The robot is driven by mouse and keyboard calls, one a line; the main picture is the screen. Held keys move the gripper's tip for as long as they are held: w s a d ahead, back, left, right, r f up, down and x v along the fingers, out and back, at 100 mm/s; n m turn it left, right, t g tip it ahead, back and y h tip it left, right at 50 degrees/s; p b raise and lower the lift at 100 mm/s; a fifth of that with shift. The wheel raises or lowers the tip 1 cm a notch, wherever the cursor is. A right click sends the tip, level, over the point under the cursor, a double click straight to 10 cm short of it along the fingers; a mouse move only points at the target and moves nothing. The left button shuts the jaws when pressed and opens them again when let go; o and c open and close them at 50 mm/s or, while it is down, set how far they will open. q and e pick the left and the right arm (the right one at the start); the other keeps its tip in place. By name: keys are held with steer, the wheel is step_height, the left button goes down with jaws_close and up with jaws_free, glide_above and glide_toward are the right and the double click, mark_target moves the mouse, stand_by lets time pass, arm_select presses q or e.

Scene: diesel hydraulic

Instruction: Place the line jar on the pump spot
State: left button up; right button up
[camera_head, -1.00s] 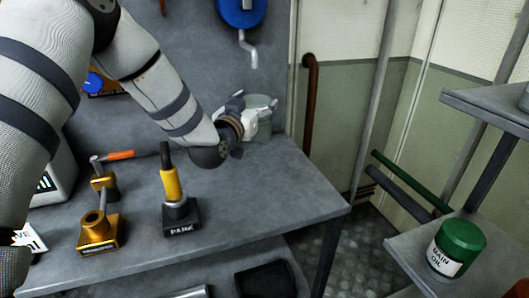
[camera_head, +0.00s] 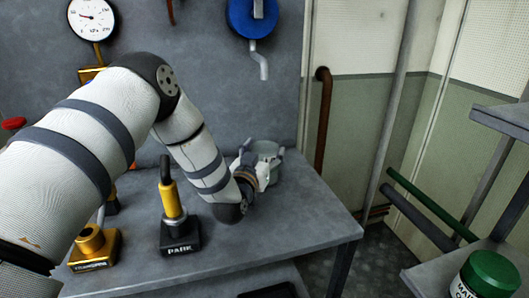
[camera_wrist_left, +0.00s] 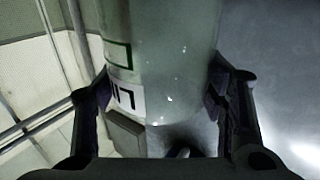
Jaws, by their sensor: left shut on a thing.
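A pale grey-green jar (camera_head: 267,151) stands upright at the back right of the grey workbench (camera_head: 290,215). My left gripper (camera_head: 262,170) is around it from the front left, and the gripper partly hides it. In the left wrist view the jar (camera_wrist_left: 165,60) fills the space between the two fingers of my left gripper (camera_wrist_left: 170,110). The fingers are shut on it, and part of a label with dark letters shows. I cannot tell for sure whether its base touches the bench. No spot marked for a pump is readable. My right gripper is not in view.
A blue reel (camera_head: 252,16) with a grey spout hangs above the jar. A green-lidded jar (camera_head: 487,274) sits on the right shelf.

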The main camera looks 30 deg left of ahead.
arm_select(q)
steer(key=o, duration=0.9)
steer(key=shift+f, duration=0.2)
steer(key=o, duration=0.4)
steer(key=shift+c, duration=0.2)
steer(key=shift+r, duration=0.2)
steer(key=shift+s+d+r, duration=0.1)
steer(key=shift+s, duration=0.1)
steer(key=p+v, duration=0.1)
steer(key=v, duration=0.9)
steer(key=shift+s, duration=0.35)
steer(key=shift+s+d, duration=0.2)
steer(key=shift+s, duration=0.25)
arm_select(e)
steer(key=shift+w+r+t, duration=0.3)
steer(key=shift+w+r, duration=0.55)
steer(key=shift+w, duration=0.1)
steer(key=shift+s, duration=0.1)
